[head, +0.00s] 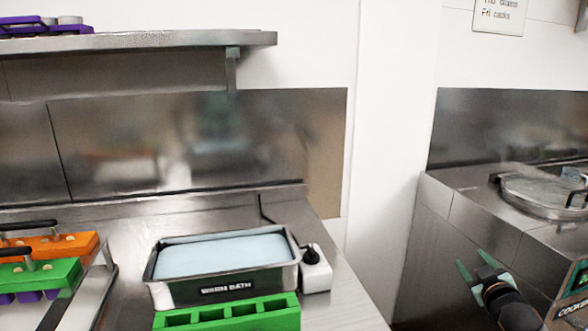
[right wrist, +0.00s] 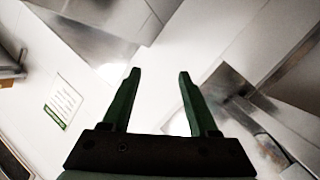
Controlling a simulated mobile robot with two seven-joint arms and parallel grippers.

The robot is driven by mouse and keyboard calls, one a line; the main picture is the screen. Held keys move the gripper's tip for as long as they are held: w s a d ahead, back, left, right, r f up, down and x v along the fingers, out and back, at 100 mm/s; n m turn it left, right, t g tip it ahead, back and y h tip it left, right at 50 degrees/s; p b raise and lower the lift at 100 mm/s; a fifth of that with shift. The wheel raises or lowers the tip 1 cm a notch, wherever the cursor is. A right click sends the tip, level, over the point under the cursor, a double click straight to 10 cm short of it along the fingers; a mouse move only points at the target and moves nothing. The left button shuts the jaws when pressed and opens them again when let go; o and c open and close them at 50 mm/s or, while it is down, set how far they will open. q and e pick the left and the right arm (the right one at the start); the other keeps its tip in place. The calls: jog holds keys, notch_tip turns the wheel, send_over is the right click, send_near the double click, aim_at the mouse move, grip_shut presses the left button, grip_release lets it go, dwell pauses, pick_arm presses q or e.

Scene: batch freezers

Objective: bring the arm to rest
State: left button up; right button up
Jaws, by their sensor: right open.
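My right gripper (head: 473,261) shows at the lower right of the head view, with green fingers spread apart and nothing between them. In the right wrist view my right gripper (right wrist: 156,78) is open and empty, pointing toward the walls and steel panels. My left gripper is not in the head view.
A steel warm bath (head: 223,288) with pale blue water stands on the counter (head: 340,287), behind a green rack (head: 228,315). Orange (head: 52,246) and green (head: 40,274) blocks sit left. A lidded pan (head: 545,196) is on the right-hand unit. A shelf (head: 140,41) hangs above.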

jog(key=s+a+f+g+y, duration=0.2)
jog(key=s+a+f, duration=0.8)
jog(key=a+f, duration=0.15)
jog(key=s+a+f+g+y, duration=0.2)
jog(key=s+a+f+y, duration=0.1)
jog(key=s+a+f, duration=0.85)
jog(key=s+a+f+m+g+y, duration=0.1)
jog(key=s+a+f, duration=0.25)
jog(key=s, duration=0.35)
jog(key=s+a+f+m+g, duration=0.15)
jog(key=s+a, duration=0.25)
jog(key=s, duration=0.4)
notch_tip(320, 180, up, 6)
jog(key=d+p, duration=0.1)
jog(key=p, duration=0.5)
jog(key=shift+w+d+p, duration=0.25)
jog(key=shift+w+p, duration=0.15)
jog(key=shift+f+n, duration=0.1)
jog(key=shift+n, duration=0.15)
